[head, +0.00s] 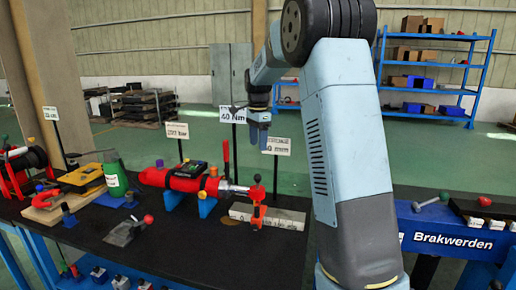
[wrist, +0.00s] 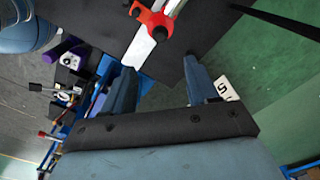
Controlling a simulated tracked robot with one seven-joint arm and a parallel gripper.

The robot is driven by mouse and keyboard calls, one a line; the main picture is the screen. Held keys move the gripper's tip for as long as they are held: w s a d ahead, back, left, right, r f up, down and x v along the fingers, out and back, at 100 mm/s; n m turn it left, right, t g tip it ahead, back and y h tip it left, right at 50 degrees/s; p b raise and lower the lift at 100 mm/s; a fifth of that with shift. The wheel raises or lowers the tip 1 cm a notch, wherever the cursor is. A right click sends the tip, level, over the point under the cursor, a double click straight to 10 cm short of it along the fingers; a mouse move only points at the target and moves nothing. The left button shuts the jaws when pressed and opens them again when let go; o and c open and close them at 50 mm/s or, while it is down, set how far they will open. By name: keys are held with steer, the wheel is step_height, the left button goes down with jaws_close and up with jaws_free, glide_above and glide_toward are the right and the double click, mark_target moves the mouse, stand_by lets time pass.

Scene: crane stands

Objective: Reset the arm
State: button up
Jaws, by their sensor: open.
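My arm rises from the lower right of the head view, bends at the top and reaches back with its end pointing down. My gripper (head: 260,130) hangs above the far part of the black bench, near the small signs. In the wrist view my gripper (wrist: 158,82) shows its two blue fingers well apart, with nothing held between them. Beyond the fingers lie a red clamp-like part (wrist: 153,22) and a pale block (wrist: 138,50). They appear apart from the fingers.
The black bench (head: 190,255) carries a red cylindrical tool (head: 180,178), a pale block with a red fixture (head: 285,217), a green bottle (head: 115,178) and a grey plate with a handle (head: 128,230). Signs on posts, such as the 40 Nm sign (head: 232,114), stand close to my gripper.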

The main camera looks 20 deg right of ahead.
stand_by(0.4)
steer(key=s+a+r+n+t, duration=0.1)
steer(key=s+r+n, duration=0.3)
steer(key=s, duration=0.6)
steer(key=s+a+r+n+t, duration=0.1)
steer(key=s+r+n+t, duration=0.2)
steer(key=s, duration=0.6)
steer(key=s+a+f+n, duration=0.1)
steer(key=s+n, duration=0.3)
steer(key=s, duration=0.6)
steer(key=s+a+f+n+t, duration=0.1)
steer(key=s+n, duration=0.3)
steer(key=s, duration=0.6)
steer(key=shift+s+a+f+n+t, duration=0.15)
steer(key=shift+s+f+n+t, duration=0.2)
steer(key=shift+f, duration=0.3)
